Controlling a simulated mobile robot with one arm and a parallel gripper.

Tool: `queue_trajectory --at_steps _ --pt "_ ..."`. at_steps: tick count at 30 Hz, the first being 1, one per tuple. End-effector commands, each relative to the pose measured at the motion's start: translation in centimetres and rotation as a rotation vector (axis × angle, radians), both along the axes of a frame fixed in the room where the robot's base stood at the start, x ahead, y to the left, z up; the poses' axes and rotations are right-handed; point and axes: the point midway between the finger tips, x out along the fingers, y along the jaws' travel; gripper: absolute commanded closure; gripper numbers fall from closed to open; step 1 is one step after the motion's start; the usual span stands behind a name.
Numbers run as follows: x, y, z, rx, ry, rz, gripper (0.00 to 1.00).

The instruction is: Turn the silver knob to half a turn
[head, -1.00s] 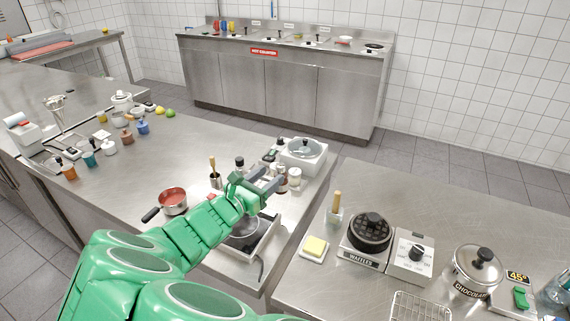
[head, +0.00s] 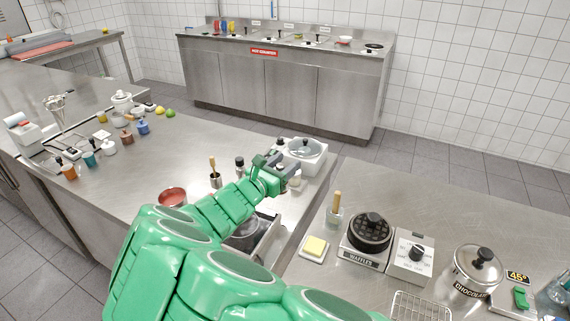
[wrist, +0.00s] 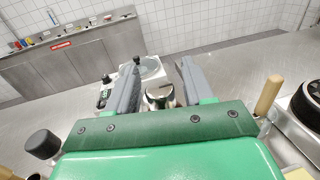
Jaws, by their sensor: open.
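I cannot clearly make out a silver knob. A shiny silver round piece (wrist: 158,94) shows between my fingers in the wrist view; I cannot tell whether it is the knob. My gripper (head: 282,166) is open in the head view, over the right end of the left counter, near small jars. In the wrist view its two grey fingers (wrist: 160,76) stand apart on either side of the silver piece, with no visible contact. Beyond them is a white unit (head: 318,159) with a glass lid (head: 303,147). My gripper and arm hide part of this area.
A red pan (head: 172,196) and a small pot with a wooden handle (head: 215,178) stand left of my arm. A waffle maker (head: 369,230), a butter dish (head: 314,247) and a lidded chocolate pot (head: 476,268) stand on the right counter. A gap separates the counters.

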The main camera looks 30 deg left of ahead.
Motion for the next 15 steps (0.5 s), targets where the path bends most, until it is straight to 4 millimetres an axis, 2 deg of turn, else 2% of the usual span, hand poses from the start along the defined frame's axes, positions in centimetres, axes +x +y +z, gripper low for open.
queue_trajectory --at_steps 11,15 --pt "0.27 -0.09 0.01 0.000 0.000 -0.001 0.48" --pt "0.26 -0.09 0.01 0.000 0.000 -0.001 0.70"
